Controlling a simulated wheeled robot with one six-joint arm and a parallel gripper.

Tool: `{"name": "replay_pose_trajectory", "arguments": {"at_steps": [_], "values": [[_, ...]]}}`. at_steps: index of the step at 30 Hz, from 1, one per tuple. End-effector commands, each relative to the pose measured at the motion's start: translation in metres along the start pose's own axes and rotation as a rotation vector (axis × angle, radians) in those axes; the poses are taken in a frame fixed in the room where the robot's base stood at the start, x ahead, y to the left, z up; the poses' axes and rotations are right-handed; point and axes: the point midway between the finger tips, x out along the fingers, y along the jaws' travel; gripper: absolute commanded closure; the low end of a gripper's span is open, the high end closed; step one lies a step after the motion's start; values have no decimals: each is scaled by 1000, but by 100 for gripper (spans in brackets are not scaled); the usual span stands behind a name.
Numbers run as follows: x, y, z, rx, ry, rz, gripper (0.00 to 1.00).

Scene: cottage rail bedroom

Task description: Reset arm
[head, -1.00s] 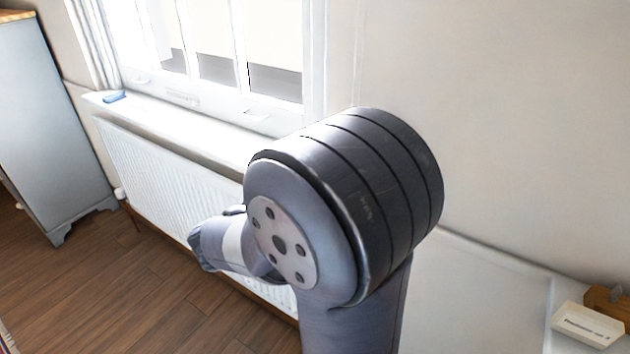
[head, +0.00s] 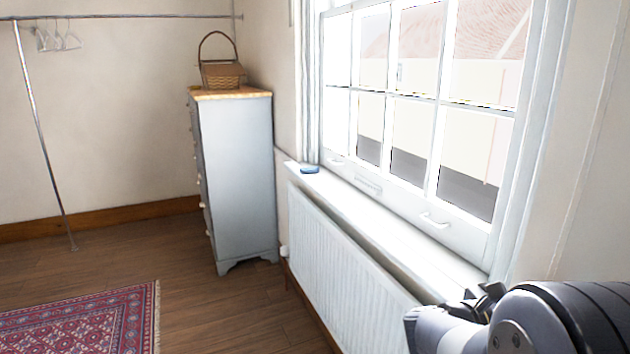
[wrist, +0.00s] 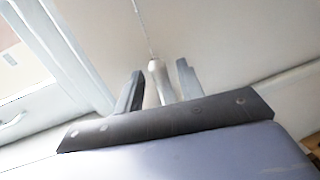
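My arm fills the lower right corner of the head view, close to the window side. In the wrist view my gripper (wrist: 160,82) has its two dark fingers spread apart. A pale, slim, rounded piece (wrist: 157,78) shows between the fingers, with gaps on both sides. A thin line runs up the wall from it, like a cord. I cannot tell how far it is from the fingers.
A window (head: 420,110) with a white sill (head: 385,222) and radiator (head: 340,265) are beside my arm. A blue item (head: 309,169) lies on the sill. A grey cabinet (head: 240,175) carries a basket (head: 221,75). A rug (head: 85,322) and clear floor lie left.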

Motion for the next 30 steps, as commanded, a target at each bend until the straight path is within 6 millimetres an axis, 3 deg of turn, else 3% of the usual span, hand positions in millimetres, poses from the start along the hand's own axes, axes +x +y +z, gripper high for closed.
{"name": "replay_pose_trajectory", "arguments": {"at_steps": [7, 20, 23, 30], "values": [[20, 0, 0, 0, 1, -1, 64], [18, 0, 3, 0, 0, 1, 64], [15, 0, -2, 0, 0, 1, 64], [-14, 1, 0, 0, 1, 6, 64]]}}
